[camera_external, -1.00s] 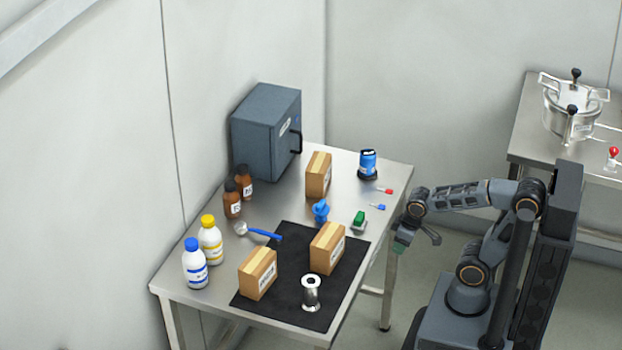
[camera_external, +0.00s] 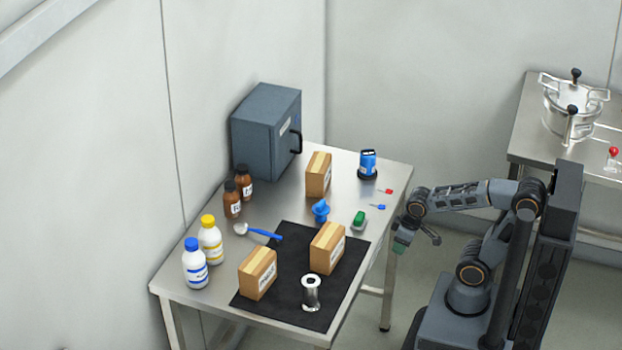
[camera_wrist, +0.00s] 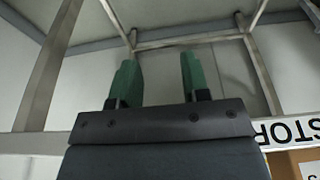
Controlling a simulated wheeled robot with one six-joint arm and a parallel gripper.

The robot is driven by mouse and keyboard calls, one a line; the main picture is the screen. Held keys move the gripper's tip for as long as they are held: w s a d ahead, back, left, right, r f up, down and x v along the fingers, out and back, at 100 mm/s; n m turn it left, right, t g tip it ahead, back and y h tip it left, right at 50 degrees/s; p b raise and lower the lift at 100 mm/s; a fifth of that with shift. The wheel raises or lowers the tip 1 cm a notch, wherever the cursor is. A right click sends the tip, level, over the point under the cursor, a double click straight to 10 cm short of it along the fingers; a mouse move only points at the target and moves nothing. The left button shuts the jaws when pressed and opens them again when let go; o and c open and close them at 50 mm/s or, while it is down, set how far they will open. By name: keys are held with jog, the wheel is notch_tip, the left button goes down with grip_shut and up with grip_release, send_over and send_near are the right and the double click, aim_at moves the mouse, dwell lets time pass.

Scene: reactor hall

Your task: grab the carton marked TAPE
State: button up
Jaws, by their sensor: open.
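Three brown cartons stand on the metal table: one at the back (camera_external: 318,175), one on the right part of the black mat (camera_external: 327,248) and one at the mat's left (camera_external: 258,273). Their labels are too small to read in the outside view, so I cannot tell which is marked TAPE. My gripper (camera_external: 416,243) hangs off the table's right edge, apart from all cartons. In the wrist view my gripper (camera_wrist: 160,80) shows two green fingers, open with nothing between them. A brown surface with a white label (camera_wrist: 308,168) shows at the lower right corner, mostly cut off.
The black mat (camera_external: 291,305) also bears a metal spool (camera_external: 311,293). Two white bottles, two brown bottles, a blue scoop (camera_external: 264,233), a blue valve-like part (camera_external: 320,211) and a green-topped block (camera_external: 359,220) stand nearby. A grey cabinet (camera_external: 265,135) fills the back corner.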

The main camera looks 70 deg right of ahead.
dwell(0.5)
jog(key=o, duration=0.9)
jog(key=shift+r, duration=0.1)
